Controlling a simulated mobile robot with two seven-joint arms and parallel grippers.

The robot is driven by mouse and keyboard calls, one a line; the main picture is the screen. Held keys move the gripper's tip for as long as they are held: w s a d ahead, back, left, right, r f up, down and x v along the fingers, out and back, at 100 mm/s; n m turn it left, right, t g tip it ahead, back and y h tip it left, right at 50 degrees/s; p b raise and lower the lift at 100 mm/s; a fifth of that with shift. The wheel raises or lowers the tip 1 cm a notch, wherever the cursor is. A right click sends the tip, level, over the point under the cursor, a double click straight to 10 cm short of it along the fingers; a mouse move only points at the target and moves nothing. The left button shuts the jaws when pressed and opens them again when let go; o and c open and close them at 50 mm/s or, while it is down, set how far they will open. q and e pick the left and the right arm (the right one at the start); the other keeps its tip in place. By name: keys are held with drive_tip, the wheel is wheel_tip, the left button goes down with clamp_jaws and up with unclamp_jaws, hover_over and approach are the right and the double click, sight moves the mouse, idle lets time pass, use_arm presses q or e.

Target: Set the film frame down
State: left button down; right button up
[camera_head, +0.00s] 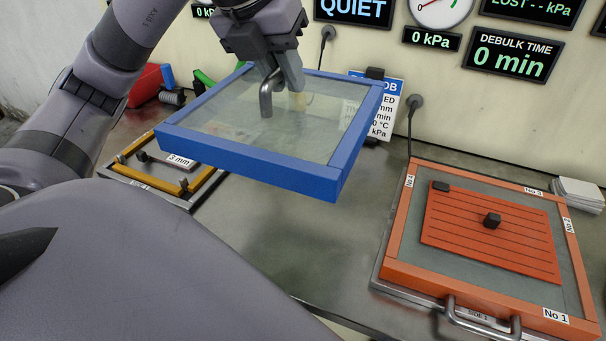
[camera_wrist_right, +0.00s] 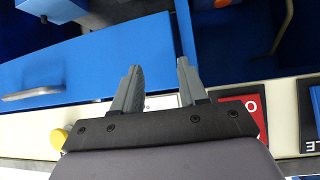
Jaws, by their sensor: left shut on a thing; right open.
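The film frame (camera_head: 262,162) is a blue square frame with a clear film across it, in the head view. It is held up above the grey table, slightly tilted, between the yellow-edged frame and the orange frame. My left gripper (camera_head: 277,82) is shut on the film frame's metal handle (camera_head: 266,98), over the film. My right gripper (camera_wrist_right: 155,85) shows in the right wrist view, open and empty, its two fingers apart. It is near a blue drawer front and far from the film frame.
An orange frame (camera_head: 402,225) with a ribbed orange plate (camera_head: 485,235) lies on the table at right. A yellow-edged frame (camera_head: 135,177) lies at left. White sheets (camera_head: 578,193) are stacked at far right. The table (camera_head: 290,245) is bare in the middle. Displays line the back wall.

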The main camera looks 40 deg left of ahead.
sight(281, 100)
use_arm(q)
wheel_tip(281, 100, down, 5)
drive_tip(key=shift+f+b, duration=0.1)
drive_tip(key=shift+b, duration=1.05)
drive_tip(key=shift+f+b, duration=1.75)
drive_tip(key=shift+f, duration=5.4)
use_arm(e)
drive_tip(key=f, duration=0.3)
drive_tip(key=a+f, duration=0.1)
drive_tip(key=shift+w+f, duration=0.15)
drive_tip(key=shift+w, duration=0.15)
use_arm(q)
drive_tip(key=c, duration=1)
unclamp_jaws()
drive_tip(key=shift+f, duration=0.1)
